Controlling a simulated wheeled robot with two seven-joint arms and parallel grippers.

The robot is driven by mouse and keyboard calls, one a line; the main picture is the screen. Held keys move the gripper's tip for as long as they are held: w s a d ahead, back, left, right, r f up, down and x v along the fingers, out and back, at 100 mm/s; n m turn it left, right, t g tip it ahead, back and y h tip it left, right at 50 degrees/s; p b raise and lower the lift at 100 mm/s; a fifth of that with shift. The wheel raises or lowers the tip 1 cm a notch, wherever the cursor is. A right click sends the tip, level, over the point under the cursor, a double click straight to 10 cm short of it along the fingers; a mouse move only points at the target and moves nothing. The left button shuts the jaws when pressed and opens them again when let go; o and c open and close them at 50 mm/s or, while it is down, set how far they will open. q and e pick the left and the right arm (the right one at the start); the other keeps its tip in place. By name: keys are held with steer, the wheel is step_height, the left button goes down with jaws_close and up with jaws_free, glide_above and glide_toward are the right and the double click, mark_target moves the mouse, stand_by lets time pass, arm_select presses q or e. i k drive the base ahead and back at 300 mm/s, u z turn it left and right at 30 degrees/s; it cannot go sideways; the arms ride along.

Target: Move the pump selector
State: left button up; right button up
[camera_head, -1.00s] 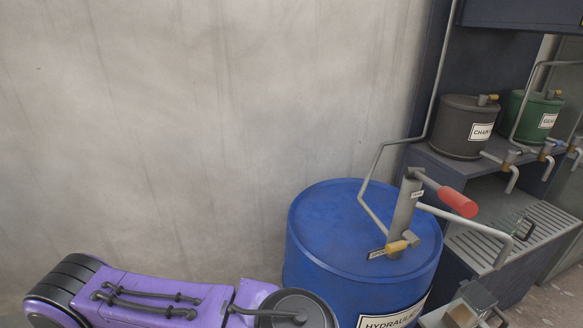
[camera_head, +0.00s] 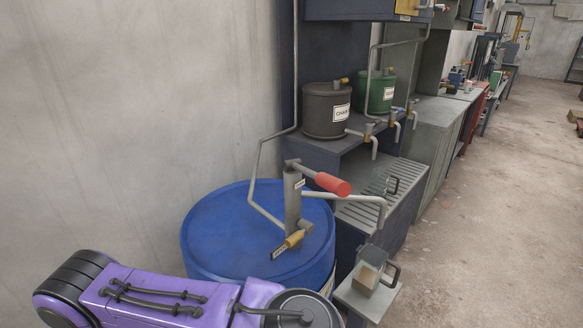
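A blue drum (camera_head: 222,230) stands at the lower middle, against the wall. A grey hand pump (camera_head: 292,200) rises from its lid, with a red-gripped crank (camera_head: 332,184) at the top. A small yellow lever (camera_head: 294,239), which looks like the pump selector, sits at the pump's foot beside a dark label plate (camera_head: 279,251). The lever points toward the upper right, away from the plate. A purple link of my arm crosses the lower left in front of the drum and hides part of its side. Neither gripper shows.
A pipe spout (camera_head: 352,197) extends right from the pump. A jug (camera_head: 369,268) stands on a small shelf (camera_head: 352,297) below it. A dark drum (camera_head: 326,112) and a green drum (camera_head: 374,94) with taps stand on a bench behind. Open floor (camera_head: 490,220) lies to the right.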

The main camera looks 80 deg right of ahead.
mark_target(304, 226)
steer(key=z, duration=0.2)
steer(key=i, duration=1.15)
steer(key=z, duration=3.4)
